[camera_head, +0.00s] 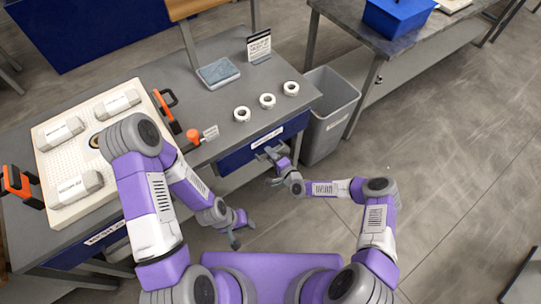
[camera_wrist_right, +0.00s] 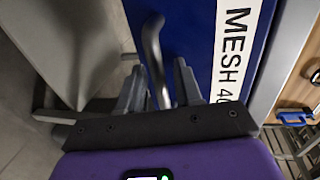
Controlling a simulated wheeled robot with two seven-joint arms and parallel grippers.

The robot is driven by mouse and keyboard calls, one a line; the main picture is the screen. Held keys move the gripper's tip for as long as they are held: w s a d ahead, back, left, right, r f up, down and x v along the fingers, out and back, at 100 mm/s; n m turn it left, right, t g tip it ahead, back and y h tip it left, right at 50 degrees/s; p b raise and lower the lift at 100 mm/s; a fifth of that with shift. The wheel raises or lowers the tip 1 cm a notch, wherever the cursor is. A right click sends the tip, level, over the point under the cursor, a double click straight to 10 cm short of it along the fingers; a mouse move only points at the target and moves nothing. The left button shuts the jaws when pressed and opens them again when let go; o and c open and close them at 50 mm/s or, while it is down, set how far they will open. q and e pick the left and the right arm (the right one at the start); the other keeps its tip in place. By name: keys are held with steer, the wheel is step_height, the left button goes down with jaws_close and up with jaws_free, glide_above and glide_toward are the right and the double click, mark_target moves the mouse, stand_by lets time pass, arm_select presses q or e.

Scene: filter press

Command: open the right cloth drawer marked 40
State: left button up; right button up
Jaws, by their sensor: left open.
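The blue drawer (camera_head: 235,158) is in the front of the grey bench at its right end and looks closed. In the right wrist view its blue front (camera_wrist_right: 196,40) carries a white label (camera_wrist_right: 238,50) reading MESH 40, the end partly hidden, and a grey bar handle (camera_wrist_right: 154,45). My right gripper (camera_head: 272,155) is at this drawer front. In the right wrist view the fingers of my right gripper (camera_wrist_right: 158,90) stand on either side of the handle, with narrow gaps showing. My left gripper (camera_head: 237,238) hangs open and empty, low in front of the bench.
A grey bin (camera_head: 330,110) stands on the floor just right of the drawer. Another labelled blue drawer (camera_head: 85,255) is at the bench's left end. Floor in front is clear.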

steer(key=shift+w, duration=0.1)
jaws_close()
stand_by(0.3)
